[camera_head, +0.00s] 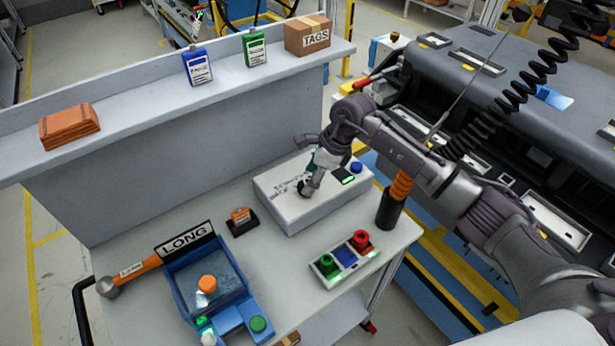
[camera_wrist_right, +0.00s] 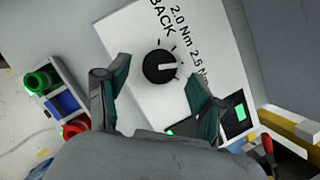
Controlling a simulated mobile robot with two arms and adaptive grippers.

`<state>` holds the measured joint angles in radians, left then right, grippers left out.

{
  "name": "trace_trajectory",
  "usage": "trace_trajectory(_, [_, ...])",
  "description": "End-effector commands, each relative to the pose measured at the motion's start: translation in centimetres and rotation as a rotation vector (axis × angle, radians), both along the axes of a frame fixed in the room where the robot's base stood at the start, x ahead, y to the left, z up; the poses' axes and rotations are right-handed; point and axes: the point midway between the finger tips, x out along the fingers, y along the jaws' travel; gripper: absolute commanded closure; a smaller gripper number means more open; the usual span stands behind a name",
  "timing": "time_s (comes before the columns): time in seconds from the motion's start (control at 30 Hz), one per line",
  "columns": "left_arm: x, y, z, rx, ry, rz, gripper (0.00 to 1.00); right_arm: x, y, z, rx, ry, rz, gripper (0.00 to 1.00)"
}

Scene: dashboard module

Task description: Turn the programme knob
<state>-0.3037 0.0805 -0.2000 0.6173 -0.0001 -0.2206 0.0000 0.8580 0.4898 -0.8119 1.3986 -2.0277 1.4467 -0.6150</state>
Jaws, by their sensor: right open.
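The programme knob (camera_wrist_right: 161,67) is a round black dial with a white pointer line, on the top face of a white box (camera_head: 283,209). Around it in the right wrist view are tick marks and labels reading "BACK", "2.0 Nm" and "2.5 N", the last cut off. My right gripper (camera_head: 309,170) hangs over the box in the head view and hides part of the face. In the right wrist view the right gripper (camera_wrist_right: 158,101) is open, its fingers apart with the knob visible beyond the gap between them, and nothing held. My left gripper is not in view.
A green screen (camera_head: 348,180) and blue button (camera_head: 356,167) sit on the box. A tray with red and green pieces (camera_head: 345,256), a black holder (camera_head: 389,209), a small black stand (camera_head: 242,223) and a blue "LONG" bin (camera_head: 179,290) stand nearby. A shelf (camera_head: 140,110) rises behind.

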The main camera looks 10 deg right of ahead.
Motion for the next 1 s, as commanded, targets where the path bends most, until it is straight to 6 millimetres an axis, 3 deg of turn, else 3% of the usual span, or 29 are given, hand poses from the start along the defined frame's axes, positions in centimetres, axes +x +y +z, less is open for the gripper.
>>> trace_trajectory(0.2, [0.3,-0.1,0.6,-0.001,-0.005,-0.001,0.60,0.3,0.8,-1.9,0.002,0.000,0.000,0.33])
trace_trajectory(0.53, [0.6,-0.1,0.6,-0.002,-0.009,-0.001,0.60,0.4,0.9,-2.2,0.001,-0.001,0.000,0.33])
trace_trajectory(0.9, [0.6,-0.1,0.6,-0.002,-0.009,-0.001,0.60,0.4,0.9,-2.2,0.002,-0.002,0.000,0.93])
trace_trajectory(1.0, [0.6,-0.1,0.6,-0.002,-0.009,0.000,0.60,0.4,0.9,-2.2,0.001,-0.002,-0.004,0.93])
